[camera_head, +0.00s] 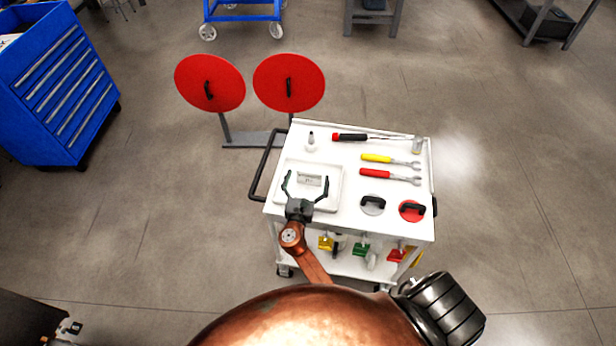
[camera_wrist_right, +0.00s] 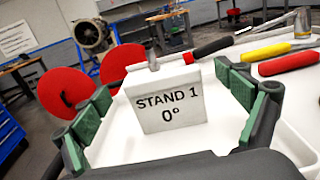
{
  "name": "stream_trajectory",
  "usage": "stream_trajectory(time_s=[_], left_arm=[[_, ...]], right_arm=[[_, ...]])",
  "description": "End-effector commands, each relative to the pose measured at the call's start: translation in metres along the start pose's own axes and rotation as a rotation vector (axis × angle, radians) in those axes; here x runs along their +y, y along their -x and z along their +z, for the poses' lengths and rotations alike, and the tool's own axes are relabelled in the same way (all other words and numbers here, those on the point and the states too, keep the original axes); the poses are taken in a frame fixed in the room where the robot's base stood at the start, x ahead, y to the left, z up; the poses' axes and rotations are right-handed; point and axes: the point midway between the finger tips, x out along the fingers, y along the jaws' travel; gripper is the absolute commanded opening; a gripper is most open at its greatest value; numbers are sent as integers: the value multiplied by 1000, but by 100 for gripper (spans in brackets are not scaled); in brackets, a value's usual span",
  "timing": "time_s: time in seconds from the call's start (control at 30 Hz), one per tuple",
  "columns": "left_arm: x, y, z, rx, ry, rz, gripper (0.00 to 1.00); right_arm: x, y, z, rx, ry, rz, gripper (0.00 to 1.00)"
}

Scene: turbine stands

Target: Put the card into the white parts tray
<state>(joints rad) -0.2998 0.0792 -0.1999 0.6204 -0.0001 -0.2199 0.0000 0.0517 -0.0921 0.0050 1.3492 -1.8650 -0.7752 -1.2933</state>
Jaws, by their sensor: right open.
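The card (camera_head: 311,180) is a small white piece. In the right wrist view it (camera_wrist_right: 170,106) reads "STAND 1 0°" with its printed face toward the camera. It sits within the white parts tray (camera_head: 338,180) at the left of the cart top. My right gripper (camera_head: 305,188) is open over the tray, with one finger on each side of the card. In the right wrist view the fingers are apart from the card, and nothing is gripped. My left gripper is not in view.
Two red round covers (camera_head: 225,85) (camera_head: 300,80) stand behind. A blue cabinet (camera_head: 55,85) is at left.

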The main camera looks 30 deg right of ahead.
Motion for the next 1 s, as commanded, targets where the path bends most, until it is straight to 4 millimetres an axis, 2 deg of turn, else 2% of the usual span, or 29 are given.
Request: stream_trajectory(time_s=[0.43,1.0], left_arm=[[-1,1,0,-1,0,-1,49],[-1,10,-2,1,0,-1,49]], right_arm=[[0,3,0,1,0,0,98],[0,46,0,1,0,1,98]])
